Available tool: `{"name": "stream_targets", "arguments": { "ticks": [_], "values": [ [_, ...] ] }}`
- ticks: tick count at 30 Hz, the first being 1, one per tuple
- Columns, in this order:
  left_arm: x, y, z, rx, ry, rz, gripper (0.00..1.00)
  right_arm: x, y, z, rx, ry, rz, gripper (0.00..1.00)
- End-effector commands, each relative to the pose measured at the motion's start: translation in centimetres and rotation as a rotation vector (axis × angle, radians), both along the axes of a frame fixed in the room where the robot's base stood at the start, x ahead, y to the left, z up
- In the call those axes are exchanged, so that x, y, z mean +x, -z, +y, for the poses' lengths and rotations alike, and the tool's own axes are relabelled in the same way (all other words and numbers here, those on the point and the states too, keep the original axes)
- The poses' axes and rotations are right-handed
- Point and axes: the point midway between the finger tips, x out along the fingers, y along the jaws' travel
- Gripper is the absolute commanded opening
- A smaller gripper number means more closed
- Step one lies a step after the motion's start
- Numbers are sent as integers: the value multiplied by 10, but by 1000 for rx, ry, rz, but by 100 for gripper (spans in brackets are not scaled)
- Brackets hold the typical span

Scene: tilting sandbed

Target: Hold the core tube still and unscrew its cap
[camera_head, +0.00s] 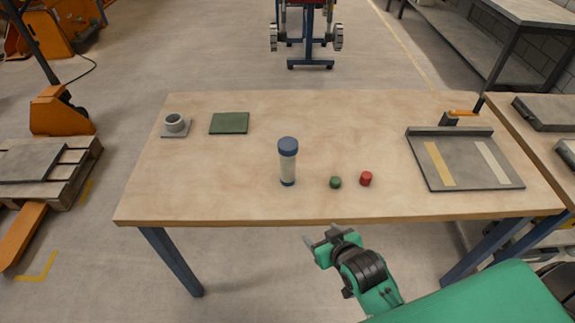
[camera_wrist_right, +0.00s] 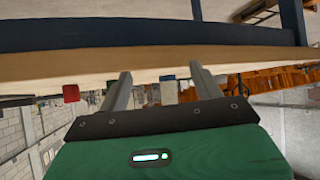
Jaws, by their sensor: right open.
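The core tube (camera_head: 288,168) stands upright on the table, left of its middle, with a pale clear body and a dark blue base. Its dark blue cap (camera_head: 288,145) sits on top. My right gripper (camera_head: 321,236) is off the table's front edge, in front of and apart from the tube. In the right wrist view its two fingers (camera_wrist_right: 163,84) are spread with nothing held between them. Beyond them that view, which looks upside down, shows part of a pale shape that appears to be the tube (camera_wrist_right: 169,93). My left gripper is not in view.
A grey cup on a plate (camera_head: 174,124) and a green mat (camera_head: 229,123) lie back left. A grey tray (camera_head: 463,160) lies right.

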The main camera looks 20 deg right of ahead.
Motion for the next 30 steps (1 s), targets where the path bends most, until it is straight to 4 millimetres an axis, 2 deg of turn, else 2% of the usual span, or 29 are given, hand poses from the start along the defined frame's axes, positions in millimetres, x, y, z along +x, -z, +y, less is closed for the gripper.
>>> {"name": "stream_targets", "arguments": {
  "ticks": [1, 6, 9, 13, 20, 30],
  "values": [
    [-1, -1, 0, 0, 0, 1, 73, 13, -12, 1, 11, 1, -70, 66],
    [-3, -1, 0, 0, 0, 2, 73, 53, -52, 6, 54, -3, -328, 66],
    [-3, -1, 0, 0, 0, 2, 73, 70, -72, 8, 76, -9, -462, 66],
    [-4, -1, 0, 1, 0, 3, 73, 81, -89, 10, 96, -16, -575, 66],
    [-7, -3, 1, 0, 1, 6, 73, 96, -98, 12, 106, -20, -629, 66],
    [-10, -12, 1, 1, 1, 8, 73, 153, -98, 19, 105, -20, -625, 66]
  ]
}}
